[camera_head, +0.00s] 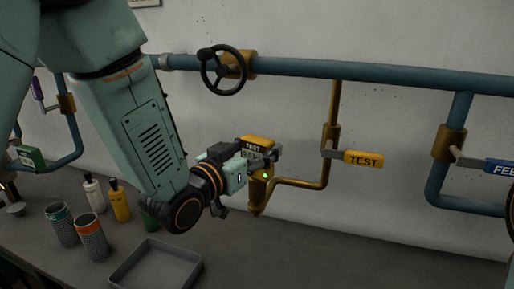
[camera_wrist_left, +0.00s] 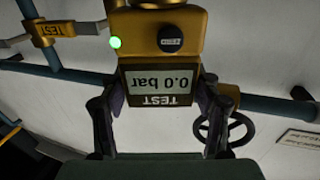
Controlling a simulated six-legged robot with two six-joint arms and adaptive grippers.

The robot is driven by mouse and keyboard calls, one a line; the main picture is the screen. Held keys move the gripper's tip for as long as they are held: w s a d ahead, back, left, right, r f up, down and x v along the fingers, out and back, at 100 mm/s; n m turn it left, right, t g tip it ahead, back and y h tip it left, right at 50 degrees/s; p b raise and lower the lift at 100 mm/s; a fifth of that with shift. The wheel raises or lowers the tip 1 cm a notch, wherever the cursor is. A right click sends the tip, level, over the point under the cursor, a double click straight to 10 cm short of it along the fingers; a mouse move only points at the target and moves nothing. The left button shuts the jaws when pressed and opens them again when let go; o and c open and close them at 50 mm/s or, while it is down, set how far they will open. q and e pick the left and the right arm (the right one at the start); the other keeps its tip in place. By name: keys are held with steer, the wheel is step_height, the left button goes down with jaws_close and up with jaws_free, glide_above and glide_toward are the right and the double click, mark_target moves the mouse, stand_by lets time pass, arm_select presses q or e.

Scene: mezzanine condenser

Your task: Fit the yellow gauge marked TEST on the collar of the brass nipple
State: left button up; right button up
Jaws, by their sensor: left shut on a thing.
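The yellow gauge marked TEST (camera_head: 258,141) is upright in front of the wall in the head view. In the left wrist view the gauge (camera_wrist_left: 160,66) appears upside down, with a display reading 0.0 bar, a green light and a black knob. My left gripper (camera_head: 243,172) is shut on the gauge, with a finger on each side of its display part. The brass pipe (camera_head: 305,186) runs left to the gauge's lower end. The nipple and collar are hard to make out there, and I cannot tell whether the gauge is seated. My right gripper is out of view.
A black handwheel (camera_head: 222,70) is on the blue pipe above. A grey tray (camera_head: 157,268), bottles (camera_head: 120,202) and mesh-sided cups (camera_head: 92,238) stand on the bench.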

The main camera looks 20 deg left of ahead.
arm_select(q)
steer(key=shift+f+b, duration=0.55)
steer(key=shift+f, duration=0.15)
steer(key=o, duration=1.5)
step_height(320, 180, up, 10)
step_height(320, 180, down, 10)
steer(key=shift+f, duration=0.15)
steer(key=shift+r+p, duration=0.35)
steer(key=shift+r, duration=0.2)
